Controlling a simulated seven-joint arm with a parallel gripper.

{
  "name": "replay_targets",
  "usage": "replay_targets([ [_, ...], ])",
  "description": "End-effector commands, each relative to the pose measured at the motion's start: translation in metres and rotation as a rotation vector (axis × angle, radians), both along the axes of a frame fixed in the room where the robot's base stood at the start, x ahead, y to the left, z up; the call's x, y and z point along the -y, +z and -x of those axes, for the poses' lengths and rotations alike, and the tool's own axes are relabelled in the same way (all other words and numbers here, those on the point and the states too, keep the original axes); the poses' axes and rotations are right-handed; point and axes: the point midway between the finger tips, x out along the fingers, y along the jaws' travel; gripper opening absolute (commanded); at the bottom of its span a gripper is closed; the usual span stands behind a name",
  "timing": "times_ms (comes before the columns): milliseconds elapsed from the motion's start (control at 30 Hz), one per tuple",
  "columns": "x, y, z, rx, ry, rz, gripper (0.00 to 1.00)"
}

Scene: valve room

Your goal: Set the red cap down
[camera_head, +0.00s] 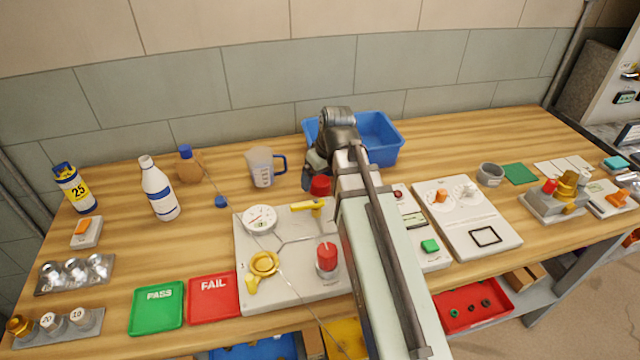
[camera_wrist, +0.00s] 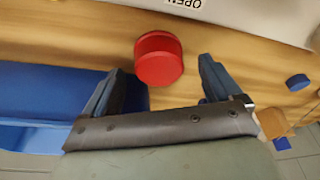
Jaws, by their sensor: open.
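The red cap (camera_head: 320,186) is behind the back edge of the pale valve panel (camera_head: 285,222), just below my gripper (camera_head: 316,172). In the wrist view the red cap (camera_wrist: 158,60) appears upright against the wood of the bench, between the tips of my gripper (camera_wrist: 163,70). The fingers are spread wide, with a visible gap on each side of the cap. The contact under the cap is not clearly visible.
A blue bin (camera_head: 380,140) stands right behind my gripper. A measuring jug (camera_head: 262,167) is to the left, and a small blue cap (camera_head: 221,201) lies farther left. The panel carries a gauge (camera_head: 260,219), a yellow lever (camera_head: 308,207) and a red knob (camera_head: 327,256).

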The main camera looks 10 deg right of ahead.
Motion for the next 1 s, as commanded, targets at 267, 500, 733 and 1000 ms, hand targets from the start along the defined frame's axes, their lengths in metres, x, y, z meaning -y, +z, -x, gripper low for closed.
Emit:
replay_targets([
  [267,-0.002,-0.02,-0.005,0.0,0.0,0.0,0.92],
  [500,-0.002,-0.02,-0.005,0.0,0.0,0.0,0.88],
  [733,-0.002,-0.02,-0.005,0.0,0.0,0.0,0.66],
  [1000,-0.002,-0.02,-0.005,0.0,0.0,0.0,0.4],
])
